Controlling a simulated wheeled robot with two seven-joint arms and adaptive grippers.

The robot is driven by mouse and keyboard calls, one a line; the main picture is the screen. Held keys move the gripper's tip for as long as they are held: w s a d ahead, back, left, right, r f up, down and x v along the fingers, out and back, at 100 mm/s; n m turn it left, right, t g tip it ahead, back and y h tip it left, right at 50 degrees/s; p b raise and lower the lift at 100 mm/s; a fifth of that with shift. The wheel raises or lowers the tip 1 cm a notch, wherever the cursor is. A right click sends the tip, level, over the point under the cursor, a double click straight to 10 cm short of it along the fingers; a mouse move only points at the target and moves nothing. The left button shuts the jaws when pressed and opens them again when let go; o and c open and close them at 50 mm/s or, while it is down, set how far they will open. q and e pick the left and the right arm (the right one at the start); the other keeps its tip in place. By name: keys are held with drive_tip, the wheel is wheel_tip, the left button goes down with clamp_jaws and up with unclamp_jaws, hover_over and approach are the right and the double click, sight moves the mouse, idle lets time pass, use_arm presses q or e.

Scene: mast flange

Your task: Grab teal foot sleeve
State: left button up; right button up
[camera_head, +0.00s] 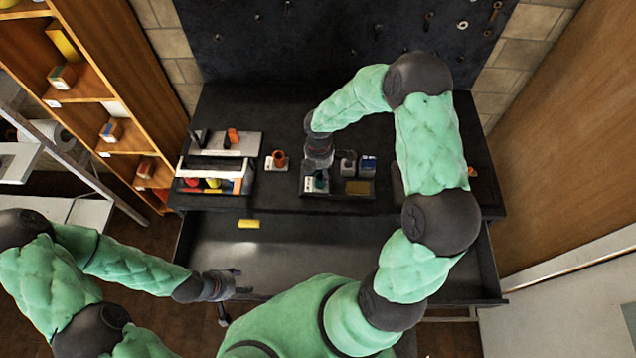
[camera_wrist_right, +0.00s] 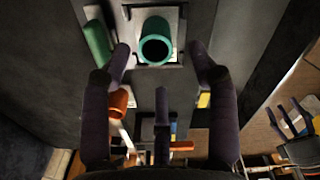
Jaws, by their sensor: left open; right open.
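The teal foot sleeve (camera_head: 320,183) sits upright on a small pale labelled base on the dark bench, at the front left of a group of holders. In the right wrist view the sleeve (camera_wrist_right: 156,42) shows its round open mouth, between and just beyond my fingertips. My right gripper (camera_head: 318,158) is above and just behind it in the head view, partly overlapping it. My left gripper (camera_head: 238,284) is open and empty, low over the drawer's front left edge.
A pulled-out drawer (camera_head: 330,245) holds a yellow cylinder (camera_head: 248,224) and is otherwise largely clear.

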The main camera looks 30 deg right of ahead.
sight(319, 178)
wheel_tip(319, 178, down, 5)
drive_tip(key=shift+w+d+r, duration=0.1)
drive_tip(key=shift+w+r, duration=0.05)
clamp_jaws()
idle(0.4)
